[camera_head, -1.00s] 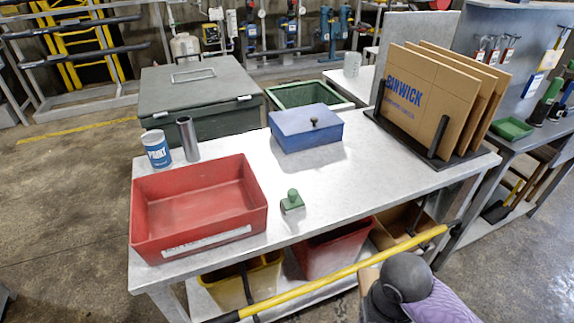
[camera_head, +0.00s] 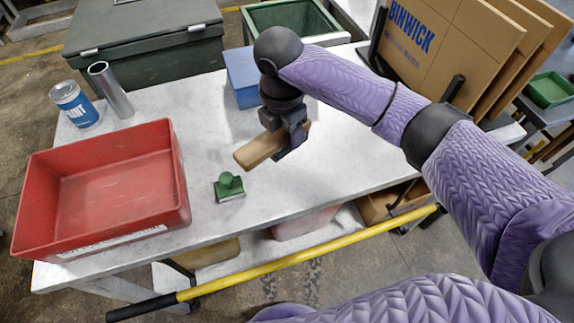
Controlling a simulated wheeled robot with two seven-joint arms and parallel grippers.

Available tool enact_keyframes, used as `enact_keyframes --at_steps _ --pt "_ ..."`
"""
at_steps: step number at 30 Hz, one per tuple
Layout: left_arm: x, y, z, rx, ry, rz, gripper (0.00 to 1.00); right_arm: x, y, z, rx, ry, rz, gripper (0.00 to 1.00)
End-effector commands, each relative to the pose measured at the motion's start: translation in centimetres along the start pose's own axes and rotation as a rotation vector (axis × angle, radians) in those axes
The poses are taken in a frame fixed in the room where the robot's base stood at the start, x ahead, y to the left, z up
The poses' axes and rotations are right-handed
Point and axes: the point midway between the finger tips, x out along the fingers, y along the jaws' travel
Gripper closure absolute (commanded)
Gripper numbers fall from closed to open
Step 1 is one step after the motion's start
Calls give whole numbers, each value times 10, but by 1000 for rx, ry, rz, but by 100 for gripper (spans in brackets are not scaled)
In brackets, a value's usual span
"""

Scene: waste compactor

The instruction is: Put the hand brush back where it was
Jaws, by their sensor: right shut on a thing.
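My right gripper (camera_head: 288,140) is shut on a pale wooden piece (camera_head: 257,151), which I take to be the hand brush. It is held above the grey table, between the blue box and a small green knobbed block. One end of the wood points to the lower left. No bristles can be made out, and the far end is hidden by the gripper. My left gripper is not in view.
A red tray (camera_head: 105,190) fills the table's left end, with a paint can (camera_head: 75,105) and metal tube (camera_head: 111,91) behind. The green block (camera_head: 229,187) and blue box (camera_head: 240,76) stand mid-table. Cardboard sheets (camera_head: 455,45) stand right. A yellow bar (camera_head: 300,258) crosses in front.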

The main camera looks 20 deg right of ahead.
Motion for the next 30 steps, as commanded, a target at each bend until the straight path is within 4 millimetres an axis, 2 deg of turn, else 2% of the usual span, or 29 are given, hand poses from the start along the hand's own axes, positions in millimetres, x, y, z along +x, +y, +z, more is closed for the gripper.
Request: enact_keyframes --at_steps 3,12,21,22,27,30 --pt "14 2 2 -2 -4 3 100 32 -1 -3 1 1 -4 100" --pt "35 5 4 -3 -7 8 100 91 -1 -8 2 1 -3 100" --pt "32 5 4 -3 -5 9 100 91 -1 -8 3 0 1 100" --pt "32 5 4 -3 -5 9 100 92 -1 -8 3 0 1 40" --pt "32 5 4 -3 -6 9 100 91 -1 -8 3 0 1 7" --pt "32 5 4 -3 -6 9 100 91 -1 -8 3 0 1 7"
